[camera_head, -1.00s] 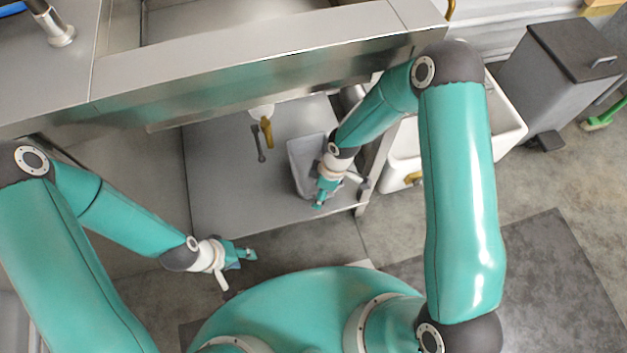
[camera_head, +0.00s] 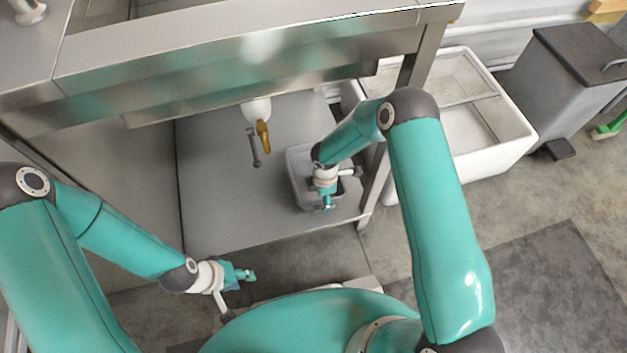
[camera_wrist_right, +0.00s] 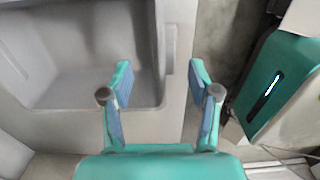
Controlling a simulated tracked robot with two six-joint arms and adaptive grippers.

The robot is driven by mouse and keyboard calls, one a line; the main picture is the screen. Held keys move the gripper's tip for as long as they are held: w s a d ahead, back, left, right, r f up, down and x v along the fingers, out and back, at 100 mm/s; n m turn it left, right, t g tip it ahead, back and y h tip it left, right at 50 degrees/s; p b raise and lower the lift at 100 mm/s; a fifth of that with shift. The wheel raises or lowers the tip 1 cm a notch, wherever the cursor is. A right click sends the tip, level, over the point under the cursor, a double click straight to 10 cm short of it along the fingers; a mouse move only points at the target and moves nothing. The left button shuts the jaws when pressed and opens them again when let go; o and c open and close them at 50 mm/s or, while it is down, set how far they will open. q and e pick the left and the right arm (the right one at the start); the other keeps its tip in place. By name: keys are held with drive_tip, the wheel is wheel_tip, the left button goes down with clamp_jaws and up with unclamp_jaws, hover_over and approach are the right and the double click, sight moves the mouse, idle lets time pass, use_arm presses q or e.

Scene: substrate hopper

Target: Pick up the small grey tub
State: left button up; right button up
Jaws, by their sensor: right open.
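The small grey tub (camera_head: 299,178) stands on the grey metal shelf in the head view, partly hidden by my right arm. My right gripper (camera_head: 328,204) is over the tub's near side there. In the right wrist view the gripper (camera_wrist_right: 161,78) is open, with its two blue-padded fingers apart. A pale grey hollow with a rim (camera_wrist_right: 175,40), which looks like the tub, fills the left and middle of that view. The rim lies below the gap between the fingers; I cannot tell whether they touch it. My left gripper (camera_head: 247,276) is low at the left, away from the tub.
The tub stands on a metal shelf (camera_head: 215,190) under a steel hopper (camera_head: 240,60). A white outlet with a yellow valve handle (camera_head: 263,135) hangs left of the tub. A white basin (camera_head: 500,140) and a grey bin (camera_head: 560,80) stand at the right.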

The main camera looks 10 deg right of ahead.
drive_tip(key=f+b, duration=0.1)
drive_tip(key=f, duration=0.1)
drive_tip(key=f+b, duration=0.1)
drive_tip(key=f, duration=0.2)
drive_tip(key=shift+s+d+f, duration=0.1)
drive_tip(key=shift+s+f, duration=0.1)
drive_tip(key=shift+f, duration=0.1)
clamp_jaws()
drive_tip(key=shift+r, duration=0.1)
